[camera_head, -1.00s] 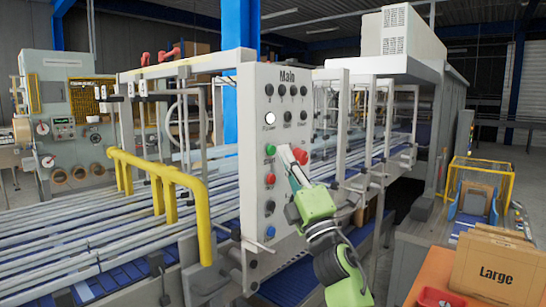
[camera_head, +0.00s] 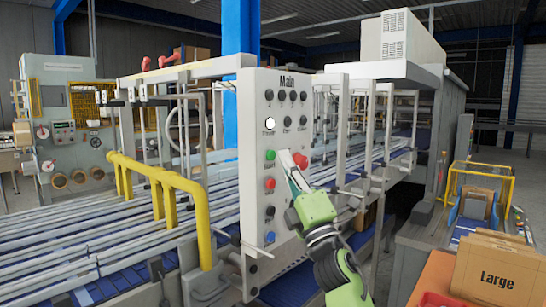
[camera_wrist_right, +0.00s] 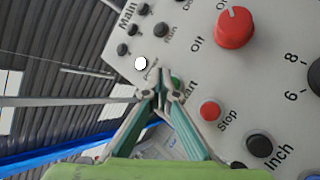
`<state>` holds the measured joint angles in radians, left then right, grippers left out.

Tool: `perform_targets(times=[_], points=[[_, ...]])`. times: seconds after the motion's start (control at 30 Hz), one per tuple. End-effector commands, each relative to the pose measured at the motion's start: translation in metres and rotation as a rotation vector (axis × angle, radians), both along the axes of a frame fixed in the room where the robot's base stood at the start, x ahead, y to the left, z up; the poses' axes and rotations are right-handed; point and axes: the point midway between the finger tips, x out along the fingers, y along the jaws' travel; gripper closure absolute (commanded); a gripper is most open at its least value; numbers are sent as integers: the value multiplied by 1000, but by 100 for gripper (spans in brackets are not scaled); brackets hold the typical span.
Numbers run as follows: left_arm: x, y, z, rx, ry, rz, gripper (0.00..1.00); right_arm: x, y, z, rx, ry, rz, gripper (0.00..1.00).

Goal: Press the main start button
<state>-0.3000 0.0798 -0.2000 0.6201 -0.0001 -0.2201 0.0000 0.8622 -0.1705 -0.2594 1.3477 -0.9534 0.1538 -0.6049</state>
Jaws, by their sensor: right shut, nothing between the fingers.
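The Main control panel (camera_head: 258,130) stands upright in the middle of the head view. The green start button (camera_head: 270,155) is on its left column, below a white lit button. In the right wrist view the green button (camera_wrist_right: 176,82) shows just beyond the fingertips, partly hidden by them, beside the partly covered word "Start". My right gripper (camera_head: 286,157) is shut and empty, its tips in front of the panel, just right of the green button. It also shows in the right wrist view (camera_wrist_right: 160,94). I cannot tell whether the tips touch the button. My left gripper is not in view.
A red rotary knob (camera_head: 300,160) sits right of the fingers. The red stop button (camera_head: 270,184) and the black inch button (camera_head: 270,211) are below the green one. A yellow rail (camera_head: 160,175) stands left of the panel. A Large box (camera_head: 495,272) is at the right.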

Motion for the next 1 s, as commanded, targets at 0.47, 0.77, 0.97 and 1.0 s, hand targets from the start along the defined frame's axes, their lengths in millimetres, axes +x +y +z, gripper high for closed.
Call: perform_targets(times=[0.47,0.77,0.97,1.0], points=[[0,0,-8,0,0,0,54,3,4,-1,0,-1,0,100],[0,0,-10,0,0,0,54,5,7,0,0,0,0,100],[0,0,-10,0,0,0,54,5,7,0,0,0,0,100],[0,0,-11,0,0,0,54,5,7,0,0,0,0,100]])
